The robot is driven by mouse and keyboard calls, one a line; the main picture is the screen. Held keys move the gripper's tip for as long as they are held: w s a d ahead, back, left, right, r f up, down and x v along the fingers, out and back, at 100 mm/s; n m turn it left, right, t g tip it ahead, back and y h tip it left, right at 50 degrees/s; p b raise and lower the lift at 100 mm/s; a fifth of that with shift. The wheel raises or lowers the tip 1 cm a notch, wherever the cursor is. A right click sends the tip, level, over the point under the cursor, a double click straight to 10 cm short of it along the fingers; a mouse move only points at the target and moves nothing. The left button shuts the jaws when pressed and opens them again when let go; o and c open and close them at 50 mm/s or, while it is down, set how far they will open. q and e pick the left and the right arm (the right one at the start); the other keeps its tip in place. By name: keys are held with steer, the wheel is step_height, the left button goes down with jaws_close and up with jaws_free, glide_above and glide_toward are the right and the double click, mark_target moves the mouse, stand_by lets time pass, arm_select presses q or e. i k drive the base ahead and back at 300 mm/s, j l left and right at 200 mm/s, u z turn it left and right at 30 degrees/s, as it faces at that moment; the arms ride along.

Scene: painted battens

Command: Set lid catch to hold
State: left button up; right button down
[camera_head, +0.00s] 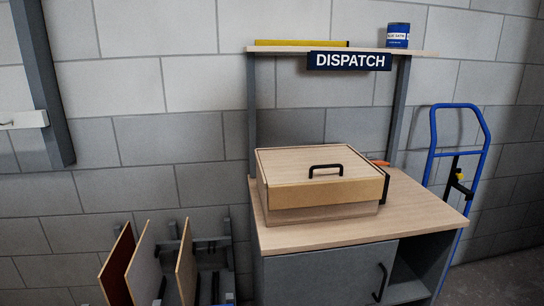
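A wooden box (320,214) stands on the bench top. Its broad pale lid (290,165) has a black bar handle (325,170) on top and a yellowish front edge. The lid appears to lie down over the box. A narrow dark upright piece (386,187) shows at the right end of the lid; it may be the catch, but its setting is too small to tell. Neither of my grippers is in view.
The wooden bench top (430,200) is clear right of the box. A small orange item (379,163) lies behind it. Above is a shelf with a DISPATCH sign (349,61) and a blue can (398,36). A blue hand truck (433,140) stands right; boards (147,265) stand left.

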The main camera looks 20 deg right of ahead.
mark_target(375, 161)
steer(key=z, duration=1.35)
steer(key=u, duration=0.5)
steer(key=i+l+u, duration=0.15)
steer(key=u, duration=0.3)
steer(key=l+u, duration=0.45)
steer(key=i+l+u, duration=0.2)
steer(key=l, duration=0.15)
steer(key=l+u, duration=0.3)
steer(key=l, duration=1.4)
steer(key=k, duration=0.05)
